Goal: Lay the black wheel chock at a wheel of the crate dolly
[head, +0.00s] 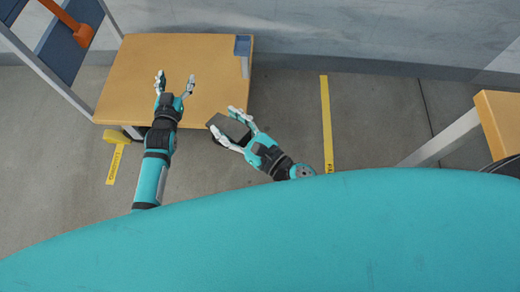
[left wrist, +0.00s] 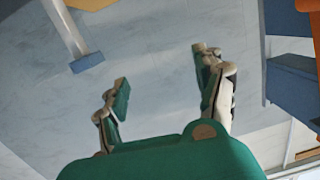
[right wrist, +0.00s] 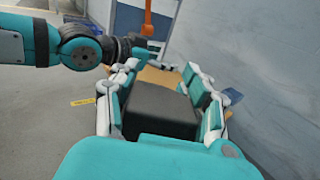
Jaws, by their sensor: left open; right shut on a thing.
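The black wheel chock (head: 230,126) is a dark block held between the fingers of my right gripper (head: 224,120). In the right wrist view the chock (right wrist: 160,106) fills the space between the fingers. It is near the front right corner of a wood-coloured platform (head: 125,75), which may be the crate dolly. I cannot tell whether the chock touches anything below. No wheel of this platform shows clearly. My left gripper (head: 176,79) is open and empty above the platform. In the left wrist view its fingers are spread with nothing between them.
Yellow strips (head: 327,120) mark the floor. Another wood-topped piece (head: 500,115) is at the far right. Floor between is clear; a wall (head: 380,35) runs behind.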

